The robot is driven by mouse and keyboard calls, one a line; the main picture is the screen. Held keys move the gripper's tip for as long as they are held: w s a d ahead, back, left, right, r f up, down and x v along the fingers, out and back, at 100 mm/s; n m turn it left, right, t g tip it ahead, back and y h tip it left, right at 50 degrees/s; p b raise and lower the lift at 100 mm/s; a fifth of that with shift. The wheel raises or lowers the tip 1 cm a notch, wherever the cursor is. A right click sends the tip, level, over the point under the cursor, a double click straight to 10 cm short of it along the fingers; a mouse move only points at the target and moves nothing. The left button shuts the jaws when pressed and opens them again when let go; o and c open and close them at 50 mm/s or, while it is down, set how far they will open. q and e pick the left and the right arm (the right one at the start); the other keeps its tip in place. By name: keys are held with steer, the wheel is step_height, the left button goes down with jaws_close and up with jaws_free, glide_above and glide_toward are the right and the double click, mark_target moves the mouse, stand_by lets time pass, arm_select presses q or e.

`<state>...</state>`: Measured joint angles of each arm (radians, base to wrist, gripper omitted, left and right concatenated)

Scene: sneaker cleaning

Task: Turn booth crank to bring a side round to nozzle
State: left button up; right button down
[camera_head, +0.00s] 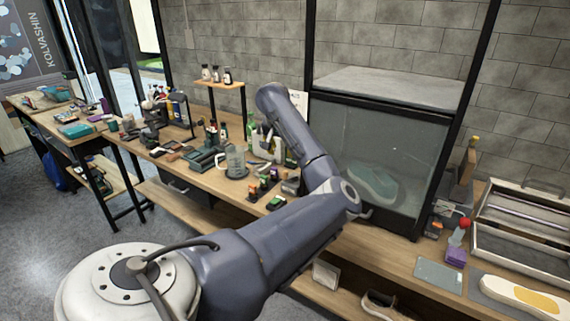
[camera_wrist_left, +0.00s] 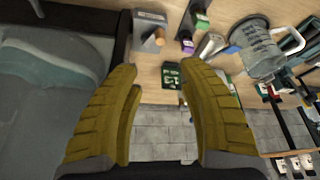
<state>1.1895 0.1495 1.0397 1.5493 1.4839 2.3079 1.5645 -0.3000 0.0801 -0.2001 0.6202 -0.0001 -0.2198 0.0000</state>
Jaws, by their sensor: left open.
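The glass-fronted booth (camera_head: 405,140) stands on the bench, with a pale teal sneaker (camera_head: 373,183) inside. The sneaker also shows large at the left of the left wrist view (camera_wrist_left: 45,65). A small grey block with a brown knob, which looks like the crank (camera_wrist_left: 149,32), sits beside the booth's dark frame. My left gripper (camera_wrist_left: 160,72) is open, its yellow fingers apart with nothing held between them. The knob shows just above the fingertips in that view; I cannot tell whether they touch. I cannot make out the nozzle.
Small bottles and boxes (camera_head: 272,203) and a clear jug (camera_head: 235,162) crowd the bench left of the booth. A metal tray (camera_head: 525,225), a red-topped brush (camera_head: 459,231) and a pale sole (camera_head: 520,296) lie to its right. A brick wall stands behind.

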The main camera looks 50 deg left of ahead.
mark_target(285, 171)
arm_select(q)
steer(key=x, duration=1.5)
steer(key=shift+f, duration=0.15)
